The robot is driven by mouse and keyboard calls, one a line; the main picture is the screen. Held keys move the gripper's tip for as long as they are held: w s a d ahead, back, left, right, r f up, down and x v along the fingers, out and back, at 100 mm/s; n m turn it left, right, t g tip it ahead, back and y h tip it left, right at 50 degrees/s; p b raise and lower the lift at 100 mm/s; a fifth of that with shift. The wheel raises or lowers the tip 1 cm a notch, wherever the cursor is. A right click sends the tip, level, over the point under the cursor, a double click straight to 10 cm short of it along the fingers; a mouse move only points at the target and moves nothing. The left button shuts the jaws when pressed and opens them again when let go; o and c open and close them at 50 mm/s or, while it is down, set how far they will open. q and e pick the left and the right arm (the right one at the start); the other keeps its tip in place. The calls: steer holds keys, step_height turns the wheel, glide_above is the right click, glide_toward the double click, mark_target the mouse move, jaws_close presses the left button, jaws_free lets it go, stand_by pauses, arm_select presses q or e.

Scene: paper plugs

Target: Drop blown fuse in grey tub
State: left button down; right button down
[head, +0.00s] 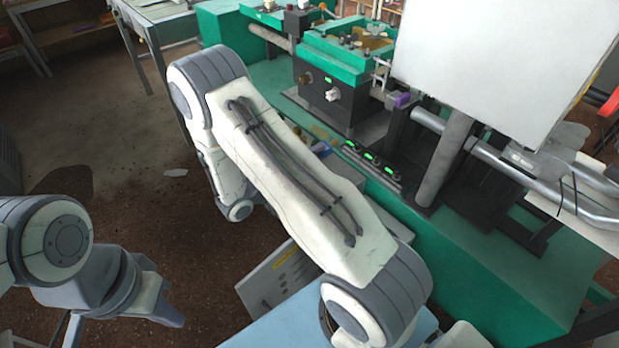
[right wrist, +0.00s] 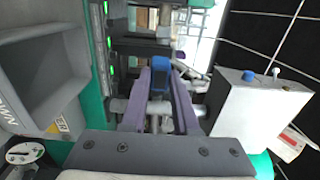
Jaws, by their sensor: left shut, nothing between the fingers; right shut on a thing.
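In the right wrist view my right gripper (right wrist: 161,88) is shut on a small blue piece, which I take as the fuse (right wrist: 160,63). Its long purple-grey fingers are on both sides of it. In the head view my own right arm hides most of this gripper. A grey open-topped box (right wrist: 42,75), seemingly the grey tub, is at the left of the right wrist view, apart from the fuse. My left gripper (head: 170,312) is at the lower left of the head view, shut and empty, above the floor.
A green machine bench (head: 470,265) runs along the right, with a row of lit green indicators (head: 370,157). A grey panel (head: 280,278) with a yellow label stands beside it. A large white box (head: 500,60) and metal tubes crowd the bench. The floor (head: 120,200) at left is mostly open.

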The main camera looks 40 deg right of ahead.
steer(key=shift+f+b, duration=3.05)
steer(key=shift+b, duration=0.4)
steer(key=shift+r, duration=0.1)
steer(key=c, duration=0.6)
jaws_free()
steer(key=a, duration=1)
steer(key=shift+s+a, duration=0.2)
steer(key=shift+s, duration=0.2)
